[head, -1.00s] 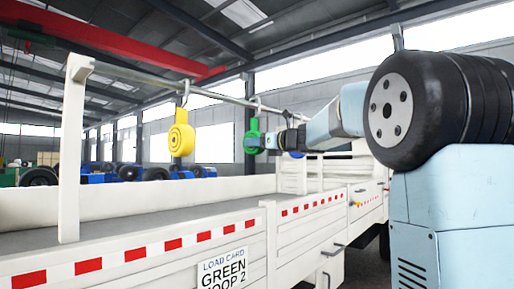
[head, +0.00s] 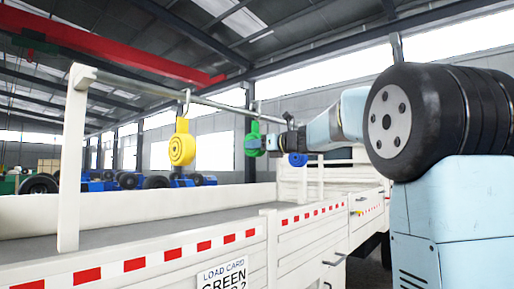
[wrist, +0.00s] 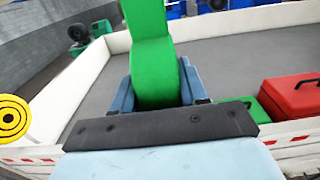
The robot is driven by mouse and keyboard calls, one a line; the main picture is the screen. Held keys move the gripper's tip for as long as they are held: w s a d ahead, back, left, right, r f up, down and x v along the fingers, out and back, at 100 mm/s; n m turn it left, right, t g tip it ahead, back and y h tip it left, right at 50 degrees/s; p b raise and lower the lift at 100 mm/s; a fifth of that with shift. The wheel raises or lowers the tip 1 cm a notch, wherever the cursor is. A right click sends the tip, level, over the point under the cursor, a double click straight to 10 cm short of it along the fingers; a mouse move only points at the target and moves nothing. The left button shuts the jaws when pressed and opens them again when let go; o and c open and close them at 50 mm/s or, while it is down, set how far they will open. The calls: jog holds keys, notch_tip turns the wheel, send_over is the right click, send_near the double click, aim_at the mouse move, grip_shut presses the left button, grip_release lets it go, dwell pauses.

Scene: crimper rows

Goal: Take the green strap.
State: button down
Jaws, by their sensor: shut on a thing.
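The green strap (head: 254,139) hangs from a hook on the rail above the truck bed. In the wrist view the green strap (wrist: 155,70) stands upright between the two blue fingers of my gripper (wrist: 157,88). My gripper (head: 262,143) is shut on it, reaching in from the right in the head view. The fingers hide part of the strap's lower sides. The strap's hook is partly hard to make out in the head view.
A yellow strap (head: 182,146) hangs to the left on the same rail (head: 220,105), and a blue one (head: 297,159) to the right. The white truck bed wall (head: 130,258) runs below. A red case (wrist: 293,96) lies in the bed at right. A load card (head: 222,277) is on the side.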

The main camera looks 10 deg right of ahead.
jog(key=v, duration=1.2)
dwell(0.9)
